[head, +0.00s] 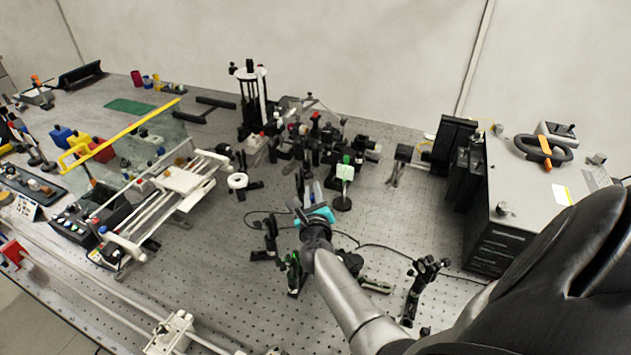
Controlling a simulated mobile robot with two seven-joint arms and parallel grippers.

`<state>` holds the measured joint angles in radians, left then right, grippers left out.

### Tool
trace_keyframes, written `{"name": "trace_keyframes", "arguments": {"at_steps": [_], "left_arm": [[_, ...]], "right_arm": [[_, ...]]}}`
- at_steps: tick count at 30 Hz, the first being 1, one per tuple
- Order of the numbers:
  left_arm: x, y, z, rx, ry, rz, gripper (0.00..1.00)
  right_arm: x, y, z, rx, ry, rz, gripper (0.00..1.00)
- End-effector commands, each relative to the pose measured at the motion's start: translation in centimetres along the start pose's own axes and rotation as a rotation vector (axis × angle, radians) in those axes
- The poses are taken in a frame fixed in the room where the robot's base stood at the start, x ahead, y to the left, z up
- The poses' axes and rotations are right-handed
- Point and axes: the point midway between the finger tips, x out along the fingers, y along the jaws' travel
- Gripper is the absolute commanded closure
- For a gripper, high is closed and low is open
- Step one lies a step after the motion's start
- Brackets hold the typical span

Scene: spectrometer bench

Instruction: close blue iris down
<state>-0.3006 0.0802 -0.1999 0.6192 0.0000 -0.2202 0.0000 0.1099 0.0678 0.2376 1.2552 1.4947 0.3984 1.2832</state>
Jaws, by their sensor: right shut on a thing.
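My right gripper (309,197) reaches in from the lower right to the middle of the bench. It is shut on a small part at what looks like the blue iris (315,188), a bluish piece showing just beyond the fingers. The gripper and its teal wrist part hide most of it, so its lever and opening cannot be made out. My left gripper is not in view.
A green-marked optic (345,170) on a post stands just right of the gripper. Another green-marked mount (293,274) is close to my forearm's left. Dark mounts (315,130) crowd behind. A large grey box (530,205) stands right. Cables cross the breadboard.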

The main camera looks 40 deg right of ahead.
Motion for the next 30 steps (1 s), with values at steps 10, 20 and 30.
{"name": "trace_keyframes", "arguments": {"at_steps": [10,20,30], "left_arm": [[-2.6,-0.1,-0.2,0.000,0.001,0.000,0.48],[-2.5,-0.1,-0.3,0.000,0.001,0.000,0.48],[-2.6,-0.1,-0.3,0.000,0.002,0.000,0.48]], "right_arm": [[0.3,0.8,-0.3,-0.160,0.083,0.019,1.00],[0.3,0.9,-0.5,-0.165,0.085,0.019,0.83],[0.3,0.8,-0.4,-0.164,0.084,0.019,0.52]]}}
